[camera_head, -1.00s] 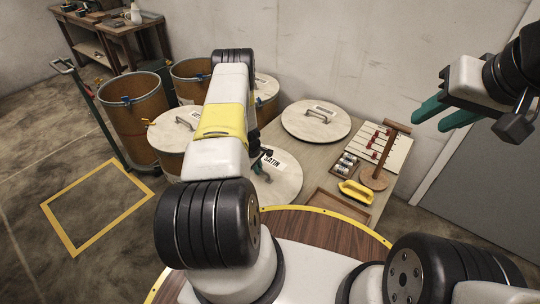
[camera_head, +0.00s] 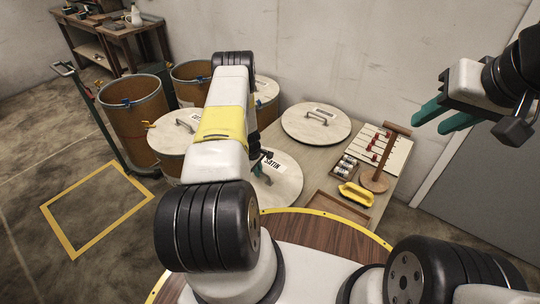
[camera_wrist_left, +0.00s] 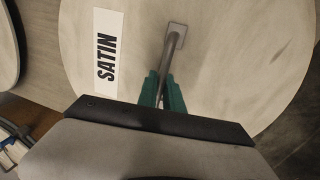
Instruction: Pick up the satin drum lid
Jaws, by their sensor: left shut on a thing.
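The satin drum lid (camera_head: 285,183) is a round pale disc with a white label reading SATIN. It lies at the near left part of the table in the head view, partly hidden behind my left arm. In the left wrist view the lid (camera_wrist_left: 235,50) fills most of the picture, and its grey bar handle (camera_wrist_left: 172,45) runs between the green fingers. My left gripper (camera_wrist_left: 163,92) is shut on that handle. In the head view my left gripper is mostly hidden by its own arm. My right gripper (camera_head: 445,113) is raised at the right, its green fingers apart and empty.
Another pale lid (camera_head: 316,124) lies on the table (camera_head: 300,152) behind. A tool board (camera_head: 388,150), a wooden stand (camera_head: 375,182) and a yellow-handled tool (camera_head: 356,194) are to the right. A yellow floor outline (camera_head: 75,247) is clear.

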